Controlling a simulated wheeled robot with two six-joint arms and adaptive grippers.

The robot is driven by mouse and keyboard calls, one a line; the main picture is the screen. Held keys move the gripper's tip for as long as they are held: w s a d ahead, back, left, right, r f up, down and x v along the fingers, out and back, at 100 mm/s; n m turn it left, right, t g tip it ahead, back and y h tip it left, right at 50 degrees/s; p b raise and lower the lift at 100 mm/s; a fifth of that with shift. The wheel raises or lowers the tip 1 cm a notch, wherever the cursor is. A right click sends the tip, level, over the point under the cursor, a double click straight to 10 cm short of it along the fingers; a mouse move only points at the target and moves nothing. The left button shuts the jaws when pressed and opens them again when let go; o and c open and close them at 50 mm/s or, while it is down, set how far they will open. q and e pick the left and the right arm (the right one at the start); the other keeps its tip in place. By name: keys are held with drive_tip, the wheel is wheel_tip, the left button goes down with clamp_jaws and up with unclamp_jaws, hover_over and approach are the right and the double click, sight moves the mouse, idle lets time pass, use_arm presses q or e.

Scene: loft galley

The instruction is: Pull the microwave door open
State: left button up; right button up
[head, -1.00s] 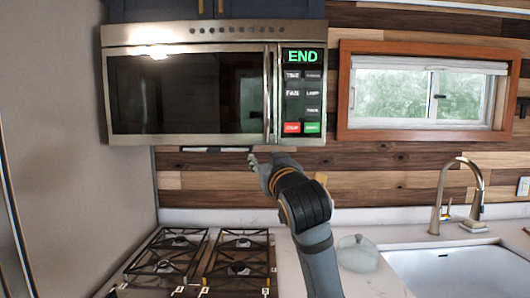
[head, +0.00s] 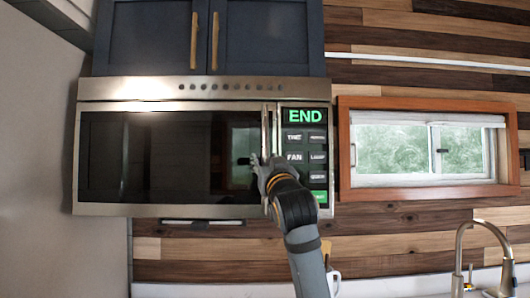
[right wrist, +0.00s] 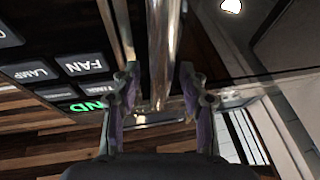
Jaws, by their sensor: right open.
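The stainless microwave (head: 180,90) hangs under dark blue cabinets in the head view, its dark-glass door (head: 160,160) looking shut. Its vertical metal door handle (head: 265,125) stands just left of the control panel (head: 306,140). My right gripper (head: 261,162) is in front of the handle's middle and hides part of it. In the right wrist view, the shiny handle (right wrist: 162,45) runs between the two open fingers of my right gripper (right wrist: 158,88), with a gap visible on each side. The fingers are not closed on it. My left gripper is in neither view.
Blue cabinets (head: 158,38) with brass pulls are directly above the microwave. A wood-framed window (head: 343,150) is to the right. A faucet (head: 462,250) rises at lower right. A plain wall (head: 40,170) is close on the left.

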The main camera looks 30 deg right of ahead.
drive_tip(key=shift+w+r, duration=0.15)
drive_tip(key=shift+r, duration=0.2)
drive_tip(key=shift+a+r, duration=0.1)
drive_tip(key=shift+r, duration=0.05)
drive_tip(key=shift+c, duration=1.7)
drive_tip(key=c, duration=0.5)
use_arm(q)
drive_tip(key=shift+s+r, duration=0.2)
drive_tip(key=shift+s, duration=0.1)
use_arm(e)
clamp_jaws()
